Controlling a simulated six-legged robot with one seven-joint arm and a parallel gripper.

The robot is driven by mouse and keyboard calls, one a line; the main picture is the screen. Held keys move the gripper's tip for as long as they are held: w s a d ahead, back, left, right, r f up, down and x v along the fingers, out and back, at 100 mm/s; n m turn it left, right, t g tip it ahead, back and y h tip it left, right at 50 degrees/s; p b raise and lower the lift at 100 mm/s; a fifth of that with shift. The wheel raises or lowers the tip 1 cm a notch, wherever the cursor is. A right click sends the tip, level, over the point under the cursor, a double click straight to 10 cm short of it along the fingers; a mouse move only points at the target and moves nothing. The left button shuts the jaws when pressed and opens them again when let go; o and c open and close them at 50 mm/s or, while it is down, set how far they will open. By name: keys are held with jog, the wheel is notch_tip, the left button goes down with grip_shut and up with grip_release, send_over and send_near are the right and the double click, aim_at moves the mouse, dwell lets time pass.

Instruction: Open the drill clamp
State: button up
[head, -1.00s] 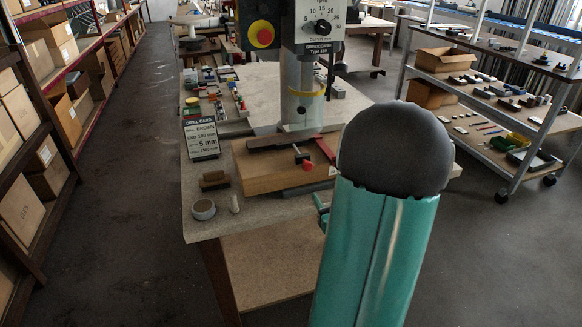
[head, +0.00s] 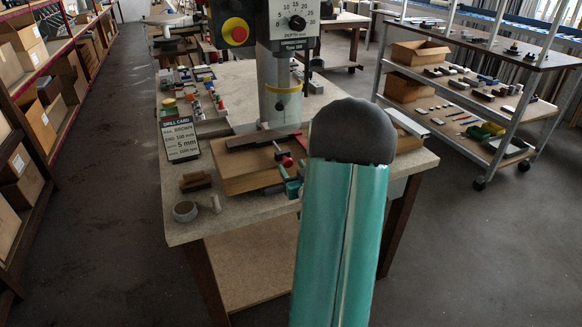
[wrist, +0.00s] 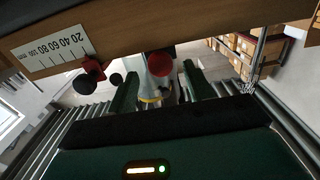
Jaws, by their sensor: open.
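The drill clamp sits at the front of the drill's wooden base (head: 245,178), with a red knob (head: 287,161) beside a dark round part. A dark profile bar (head: 262,138) lies on top of the base. My gripper (head: 292,184) is at the base's front right edge, just below the red knob, partly hidden by my arm. In the wrist view its two green fingers are apart, with a round red knob (wrist: 160,63) in the gap between them; contact cannot be told.
The drill column (head: 280,85) stands behind the base, with a red stop button (head: 235,31) above. A drill card (head: 180,138), brown block (head: 196,182) and tape roll (head: 185,211) are on the table's left. A shelf trolley (head: 470,110) stands right. Floor at right is clear.

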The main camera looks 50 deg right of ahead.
jog(key=shift+x, duration=0.8)
grip_shut()
